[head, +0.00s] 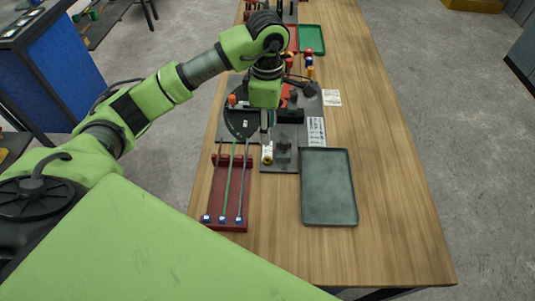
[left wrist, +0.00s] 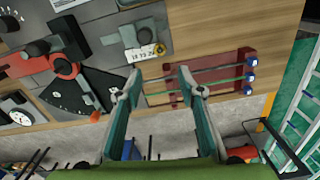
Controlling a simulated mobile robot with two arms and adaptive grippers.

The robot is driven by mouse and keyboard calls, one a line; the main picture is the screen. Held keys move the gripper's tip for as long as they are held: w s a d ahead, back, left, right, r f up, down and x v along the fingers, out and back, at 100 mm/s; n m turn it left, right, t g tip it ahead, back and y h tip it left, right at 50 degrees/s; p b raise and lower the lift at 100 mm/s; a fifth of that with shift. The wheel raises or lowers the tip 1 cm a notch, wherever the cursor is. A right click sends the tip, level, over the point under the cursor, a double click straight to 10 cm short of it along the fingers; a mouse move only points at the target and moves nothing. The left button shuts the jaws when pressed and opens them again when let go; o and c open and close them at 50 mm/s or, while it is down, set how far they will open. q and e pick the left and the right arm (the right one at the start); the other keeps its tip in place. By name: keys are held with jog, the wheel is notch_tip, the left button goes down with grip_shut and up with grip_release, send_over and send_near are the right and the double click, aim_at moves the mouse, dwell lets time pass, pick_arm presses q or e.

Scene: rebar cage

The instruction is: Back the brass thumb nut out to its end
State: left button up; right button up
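The brass thumb nut (head: 267,154) shows as a small yellowish piece on a grey fixture plate (head: 279,166), at the plate's left side in the head view. In the left wrist view the nut (left wrist: 160,50) sits beside a white number scale (left wrist: 140,54), just beyond my fingertips. My left gripper (head: 267,130) points down close to the nut in the head view. In the left wrist view my left gripper (left wrist: 160,74) has its fingers spread with nothing between them. Whether a finger touches the nut cannot be told. My right gripper is not in view.
A red rack (head: 229,205) with several thin rods lies left of the fixture. An empty grey-green tray (head: 328,187) is at its right. The right side of the wooden table (head: 385,190) is clear.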

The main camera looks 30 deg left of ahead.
aim_at(267, 160)
pick_arm(q)
notch_tip(267, 160, down, 11)
jog(key=p, duration=0.3)
jog(key=shift+f, duration=0.9)
grip_shut()
